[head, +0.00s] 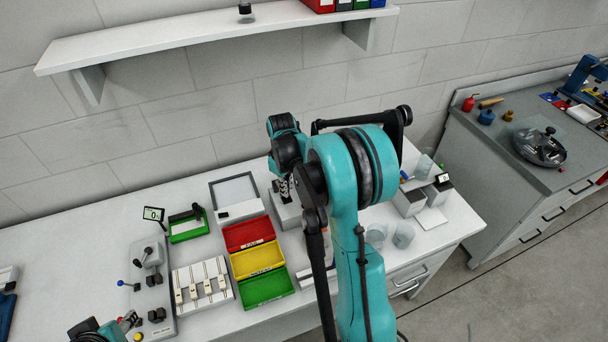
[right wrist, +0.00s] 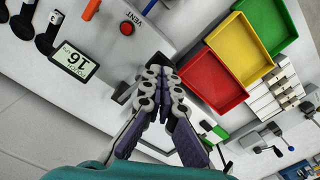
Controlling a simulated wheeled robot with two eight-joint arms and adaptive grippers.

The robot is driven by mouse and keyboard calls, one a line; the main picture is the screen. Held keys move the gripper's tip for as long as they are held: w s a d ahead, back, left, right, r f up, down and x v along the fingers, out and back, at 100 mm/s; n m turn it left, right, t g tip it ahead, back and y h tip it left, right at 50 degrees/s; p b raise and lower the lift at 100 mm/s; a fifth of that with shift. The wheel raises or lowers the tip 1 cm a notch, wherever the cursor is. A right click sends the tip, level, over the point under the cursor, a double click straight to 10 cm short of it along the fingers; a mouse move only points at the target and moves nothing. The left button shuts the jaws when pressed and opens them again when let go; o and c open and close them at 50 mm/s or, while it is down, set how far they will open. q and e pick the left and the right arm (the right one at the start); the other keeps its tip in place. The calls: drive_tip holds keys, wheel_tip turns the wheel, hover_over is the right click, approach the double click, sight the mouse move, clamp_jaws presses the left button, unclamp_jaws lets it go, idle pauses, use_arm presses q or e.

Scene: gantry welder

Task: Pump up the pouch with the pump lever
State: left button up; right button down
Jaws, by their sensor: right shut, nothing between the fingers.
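My right gripper (head: 284,190) is shut and empty, pointing down over a grey box (head: 287,214) on the bench. In the right wrist view its closed fingers (right wrist: 164,78) are over a white surface beside a red button (right wrist: 122,12) marked VENT. An orange handle (right wrist: 91,9), possibly the pump lever, shows at the top edge, apart from the fingers. A small display (right wrist: 71,62) with digits lies left of them. I cannot make out the pouch; my right arm hides part of the bench. Part of my left gripper (head: 130,320) shows at lower left, too small to judge.
Red (head: 248,233), yellow (head: 256,259) and green (head: 266,288) bins stand left of my right arm. A framed tray (head: 234,190) lies behind them. Clear cups (head: 403,235) and grey boxes (head: 409,202) stand to the right. A shelf (head: 205,32) overhangs the back.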

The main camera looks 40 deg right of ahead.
sight(287, 200)
drive_tip(key=shift+f, duration=0.15)
drive_tip(key=shift+f+b, duration=2.4)
drive_tip(key=shift+f, duration=0.45)
drive_tip(key=shift+r+p, duration=2)
drive_tip(key=shift+r, duration=0.95)
drive_tip(key=shift+f, duration=0.1)
drive_tip(key=shift+f+b, duration=2.3)
drive_tip(key=shift+f, duration=0.45)
wheel_tip(287, 200, up, 6)
drive_tip(key=p, duration=0.4)
drive_tip(key=shift+f, duration=0.15)
drive_tip(key=shift+f, duration=0.15)
